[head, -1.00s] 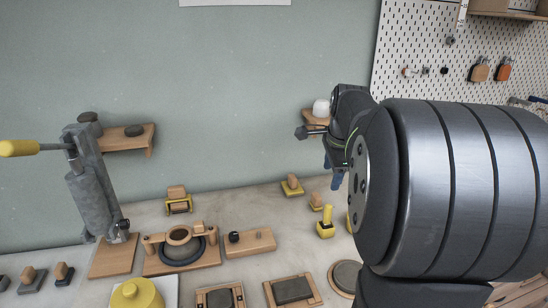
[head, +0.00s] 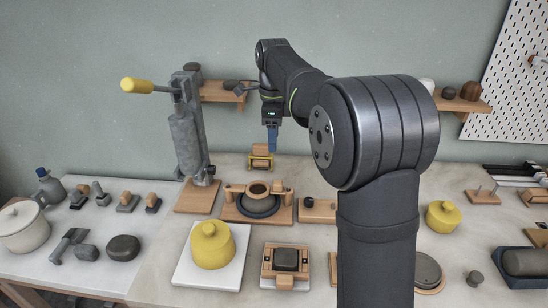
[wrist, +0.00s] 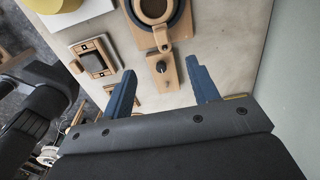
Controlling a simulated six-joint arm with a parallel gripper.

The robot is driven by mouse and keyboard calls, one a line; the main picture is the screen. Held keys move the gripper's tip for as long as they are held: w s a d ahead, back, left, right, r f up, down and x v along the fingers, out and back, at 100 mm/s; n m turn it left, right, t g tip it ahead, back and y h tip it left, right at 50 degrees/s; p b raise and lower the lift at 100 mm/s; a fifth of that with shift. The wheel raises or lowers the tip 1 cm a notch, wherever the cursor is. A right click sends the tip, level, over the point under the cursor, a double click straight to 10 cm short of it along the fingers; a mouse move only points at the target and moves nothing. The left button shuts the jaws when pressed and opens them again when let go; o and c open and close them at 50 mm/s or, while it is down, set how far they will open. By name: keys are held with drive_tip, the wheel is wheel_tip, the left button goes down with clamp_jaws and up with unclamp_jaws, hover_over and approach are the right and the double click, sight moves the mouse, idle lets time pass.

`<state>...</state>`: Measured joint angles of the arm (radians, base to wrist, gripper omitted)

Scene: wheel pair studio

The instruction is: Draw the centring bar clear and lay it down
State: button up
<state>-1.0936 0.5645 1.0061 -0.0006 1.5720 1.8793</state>
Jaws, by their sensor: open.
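A wooden bar with a ring in its middle (head: 258,189), which I take for the centring bar, lies across a dark round wheel (head: 260,205) on a wooden base (head: 230,215). The bar's ring (wrist: 152,15) is cut off by the top edge of the wrist view. My gripper (head: 272,145) is open and empty, pointing down above the back of the bench, behind the bar. In the wrist view, its blue fingers (wrist: 161,75) are apart, with a wooden block with a black knob (wrist: 163,82) seen between and below them.
A grey lever press (head: 190,140) stands left of the wheel. A yellow-and-wood tool (head: 261,160) sits behind it. A yellow lidded pot on a white board (head: 190,272) and a wooden frame with a dark pad (head: 286,260) are in front. Some bare bench shows between them.

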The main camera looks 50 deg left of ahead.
sight(274, 182)
wheel_tip(274, 182, down, 16)
drive_tip(key=shift+f, duration=0.25)
drive_tip(key=shift+c, duration=0.4)
drive_tip(key=c, duration=1.1)
drive_tip(key=shift+r, duration=0.1)
drive_tip(key=shift+r, duration=0.35)
drive_tip(key=shift+r, duration=1.1)
drive_tip(key=shift+r, duration=0.15)
drive_tip(key=shift+r, duration=0.8)
